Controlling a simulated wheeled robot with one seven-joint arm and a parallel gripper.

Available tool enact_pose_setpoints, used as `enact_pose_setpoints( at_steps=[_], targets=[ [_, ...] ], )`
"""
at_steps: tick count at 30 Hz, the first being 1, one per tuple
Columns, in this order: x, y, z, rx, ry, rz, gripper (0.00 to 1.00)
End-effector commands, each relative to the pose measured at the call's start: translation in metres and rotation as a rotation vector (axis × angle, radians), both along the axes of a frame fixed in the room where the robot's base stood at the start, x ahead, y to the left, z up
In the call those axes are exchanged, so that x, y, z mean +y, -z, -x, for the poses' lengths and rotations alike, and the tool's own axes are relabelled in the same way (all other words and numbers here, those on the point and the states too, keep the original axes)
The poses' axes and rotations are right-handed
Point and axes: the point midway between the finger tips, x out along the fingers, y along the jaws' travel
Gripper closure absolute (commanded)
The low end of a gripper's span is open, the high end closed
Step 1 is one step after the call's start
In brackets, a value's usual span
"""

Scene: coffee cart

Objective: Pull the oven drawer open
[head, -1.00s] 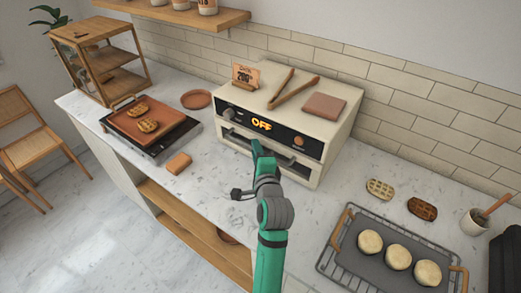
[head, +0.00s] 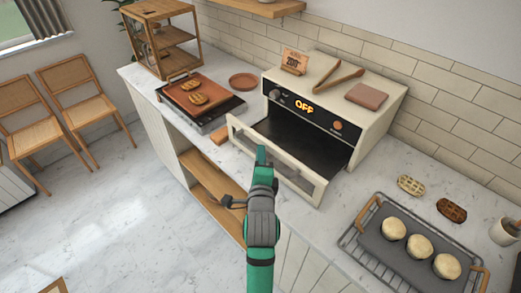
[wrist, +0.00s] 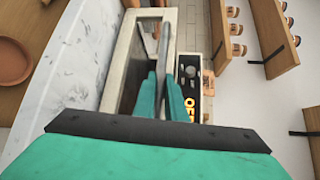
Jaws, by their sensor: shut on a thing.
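The cream oven (head: 372,124) stands on the counter with its display reading OFF. Its drawer (head: 308,186) is pulled well out toward me, with a pale frame and a dark inside. My gripper (head: 261,152) is at the middle of the drawer front, and the green fingers hide part of it. In the wrist view my gripper (wrist: 161,88) is shut on the drawer handle (wrist: 163,42), a grey bar running between the fingers. The drawer frame (wrist: 117,62) shows beside it.
A rack tray with pale buns (head: 420,246) sits on the counter at right. Two waffles lie behind it. A griddle (head: 200,105) stands left of the oven.

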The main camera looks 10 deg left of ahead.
Motion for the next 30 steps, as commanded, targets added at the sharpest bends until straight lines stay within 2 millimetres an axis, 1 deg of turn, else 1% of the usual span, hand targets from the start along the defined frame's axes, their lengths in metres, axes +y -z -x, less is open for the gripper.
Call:
enact_pose_setpoints(
  at_steps=[1, 3, 14, 15, 25, 30],
  targets=[
    [-0.0043, 0.0019, 0.0017, 0.004, 0.009, 0.002, 1.00],
    [-0.0059, 0.0018, 0.0031, 0.004, 0.014, 0.003, 1.00],
    [-0.0072, 0.0016, 0.0036, 0.003, 0.018, 0.003, 1.00],
    [-0.0074, 0.0016, 0.0036, 0.003, 0.019, 0.003, 0.82],
    [-0.0057, 0.0005, 0.0042, 0.001, 0.015, 0.001, 0.81],
    [-0.0086, -0.0016, 0.0102, 0.001, 0.015, 0.001, 0.81]
  ],
)
